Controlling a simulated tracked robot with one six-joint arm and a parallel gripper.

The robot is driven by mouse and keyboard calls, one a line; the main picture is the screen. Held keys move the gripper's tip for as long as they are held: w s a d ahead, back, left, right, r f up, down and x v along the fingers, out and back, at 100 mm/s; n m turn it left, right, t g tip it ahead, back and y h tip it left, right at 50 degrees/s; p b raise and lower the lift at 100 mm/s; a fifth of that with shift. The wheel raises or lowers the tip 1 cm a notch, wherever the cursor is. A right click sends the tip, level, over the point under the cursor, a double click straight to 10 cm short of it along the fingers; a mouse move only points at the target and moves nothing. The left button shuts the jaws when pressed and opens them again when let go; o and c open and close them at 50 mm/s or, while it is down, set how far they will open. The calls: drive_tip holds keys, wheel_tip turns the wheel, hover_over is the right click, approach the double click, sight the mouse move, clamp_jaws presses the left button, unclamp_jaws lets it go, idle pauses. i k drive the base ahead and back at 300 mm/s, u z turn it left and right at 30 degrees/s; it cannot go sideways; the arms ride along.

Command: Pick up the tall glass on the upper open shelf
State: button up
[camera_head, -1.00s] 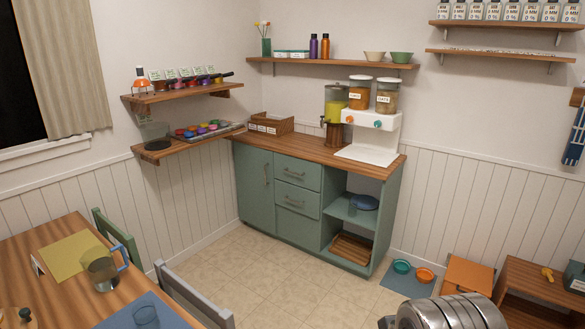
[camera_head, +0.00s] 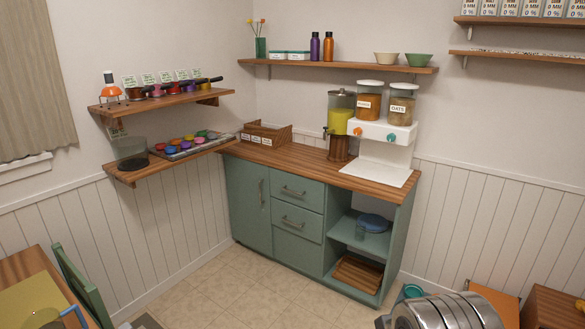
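A small clear bluish glass (camera_head: 360,232) stands on the upper open shelf (camera_head: 345,237) in the right part of the green cabinet. It is faint and small here, so its exact height is hard to judge. A blue dish (camera_head: 374,222) is beside it, to its right. My gripper is not in view.
Below the shelf is a wooden tray (camera_head: 357,273). The tiled floor (camera_head: 262,287) before the cabinet is clear. A green chair (camera_head: 82,285) and table (camera_head: 22,266) are at left.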

sight(360, 229)
drive_tip(key=i, duration=2.65)
drive_tip(key=u, duration=0.6)
drive_tip(key=i, duration=1.1)
drive_tip(key=z, duration=0.05)
